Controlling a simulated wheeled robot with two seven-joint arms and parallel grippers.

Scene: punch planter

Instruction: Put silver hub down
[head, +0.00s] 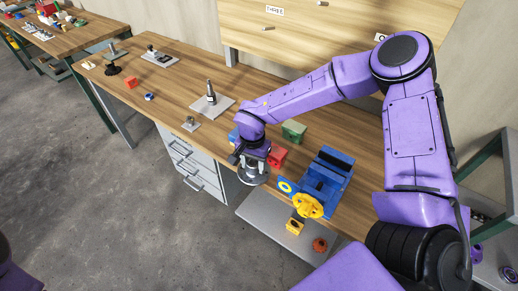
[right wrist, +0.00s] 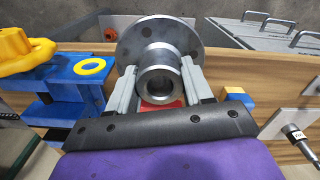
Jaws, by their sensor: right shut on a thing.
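The silver hub (right wrist: 158,45) is a round flange with bolt holes and a short hollow neck. My right gripper (right wrist: 158,90) is shut on its neck, one finger on each side, in the right wrist view. In the head view the hub (head: 251,175) hangs under my right gripper (head: 250,157) near the front edge of the wooden workbench (head: 180,75). I cannot tell whether it touches anything below. My left gripper is not in view.
A blue vise (head: 328,175) with a yellow handle (head: 307,206) stands right of the hub. Red (head: 277,156) and green (head: 293,131) blocks lie close behind. A grey plate (head: 211,106) with an upright tool is left. A lower grey shelf (head: 270,225) is in front.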

